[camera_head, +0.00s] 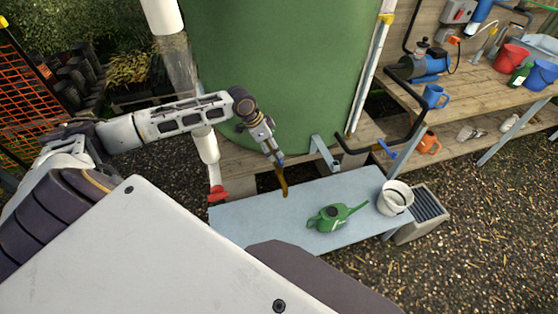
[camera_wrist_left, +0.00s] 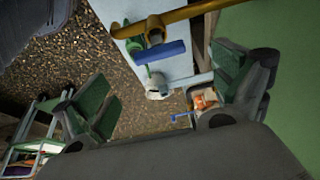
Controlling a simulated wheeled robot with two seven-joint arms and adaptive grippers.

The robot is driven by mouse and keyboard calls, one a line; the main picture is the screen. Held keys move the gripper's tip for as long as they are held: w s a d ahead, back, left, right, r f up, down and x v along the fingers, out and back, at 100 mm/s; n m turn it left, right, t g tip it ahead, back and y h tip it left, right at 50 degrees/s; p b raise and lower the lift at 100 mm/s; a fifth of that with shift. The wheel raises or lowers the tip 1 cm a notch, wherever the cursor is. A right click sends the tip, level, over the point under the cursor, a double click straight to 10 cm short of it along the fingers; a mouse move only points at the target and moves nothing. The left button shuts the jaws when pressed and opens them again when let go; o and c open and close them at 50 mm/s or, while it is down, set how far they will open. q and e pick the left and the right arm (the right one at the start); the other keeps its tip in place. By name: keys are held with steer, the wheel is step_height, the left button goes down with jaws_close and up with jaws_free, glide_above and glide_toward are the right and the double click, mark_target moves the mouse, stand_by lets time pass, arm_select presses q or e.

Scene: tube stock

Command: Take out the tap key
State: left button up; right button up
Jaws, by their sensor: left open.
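A brass tap (camera_head: 284,183) hangs in front of the green tank in the head view, above the pale bench. In the left wrist view the brass tap (camera_wrist_left: 180,21) crosses the top, with a blue bar-shaped piece (camera_wrist_left: 160,51) just below it. The blue piece looks like the tap key and appears to sit on the tap. My left gripper (camera_head: 277,156) is at the tap in the head view. In the wrist view its fingers (camera_wrist_left: 172,95) are wide apart, with nothing gripped between them; the blue piece lies beyond them. My right gripper is not in view.
A green watering can (camera_head: 330,217) and a white bucket (camera_head: 395,197) stand on the pale bench (camera_head: 245,222). The green tank (camera_head: 290,70) rises close behind my gripper. A red-handled valve (camera_head: 218,193) is to the left. Wooden shelves (camera_head: 455,110) with mugs and buckets stand right.

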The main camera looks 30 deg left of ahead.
mark_target(279, 162)
arm_select(q)
steer(key=shift+x, duration=1.65)
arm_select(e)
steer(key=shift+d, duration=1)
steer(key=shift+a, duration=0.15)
arm_select(q)
steer(key=x, duration=0.4)
steer(key=shift+s+a, duration=0.15)
steer(key=shift+f, duration=0.6)
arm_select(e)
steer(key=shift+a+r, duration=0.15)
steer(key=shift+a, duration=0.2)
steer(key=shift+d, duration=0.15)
